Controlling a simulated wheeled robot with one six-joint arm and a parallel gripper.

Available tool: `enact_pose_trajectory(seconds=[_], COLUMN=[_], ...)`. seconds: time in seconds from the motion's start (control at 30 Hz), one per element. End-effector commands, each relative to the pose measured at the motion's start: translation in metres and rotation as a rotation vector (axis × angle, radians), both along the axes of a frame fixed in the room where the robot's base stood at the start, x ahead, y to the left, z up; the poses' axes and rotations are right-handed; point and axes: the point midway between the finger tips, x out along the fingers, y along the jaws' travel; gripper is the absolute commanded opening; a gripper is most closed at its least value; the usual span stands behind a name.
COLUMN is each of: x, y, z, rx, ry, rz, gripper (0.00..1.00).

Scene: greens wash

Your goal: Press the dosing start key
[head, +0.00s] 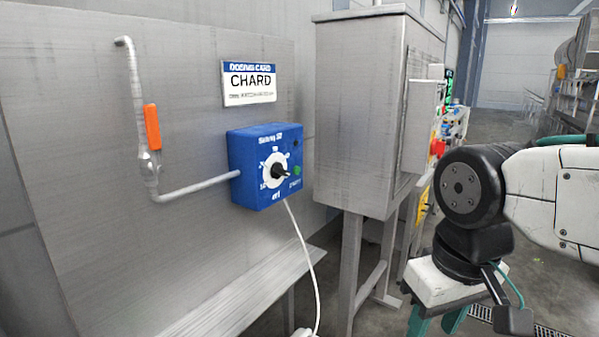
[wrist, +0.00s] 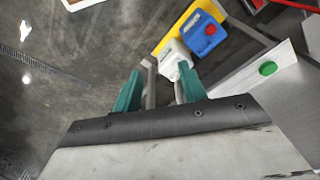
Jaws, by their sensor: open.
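The blue dosing box (head: 243,160) is on the steel panel at the middle left of the head view. Its face has a white dial with a black pointer knob (head: 281,171). My gripper (head: 435,322) is low at the right of the head view, well apart from the box. In the wrist view its teal fingers (wrist: 158,90) are apart, with nothing held between them. The blue box is not visible in the wrist view.
A card reading CHARD (head: 249,83) hangs above the box. An orange-handled valve (head: 153,127) and pipe are left of it. A steel cabinet (head: 358,115) stands between box and arm. The wrist view shows a blue container (wrist: 203,35), a white container (wrist: 173,57) and a green button (wrist: 268,68).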

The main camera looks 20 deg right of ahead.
Motion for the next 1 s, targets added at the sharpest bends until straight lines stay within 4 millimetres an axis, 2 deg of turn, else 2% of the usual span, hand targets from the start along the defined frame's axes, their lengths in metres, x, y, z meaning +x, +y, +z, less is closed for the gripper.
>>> enact_pose_trajectory(seconds=[0.03,0.1,0.17,1.0], x=[0.0,0.0,0.0,0.0], y=[0.0,0.0,0.0,0.0], z=[0.0,0.0,0.0,0.0], rx=[0.0,0.0,0.0,0.0], ry=[0.0,0.0,0.0,0.0], rz=[0.0,0.0,0.0,0.0], gripper=[0.33,0.14,0.0,0.0])
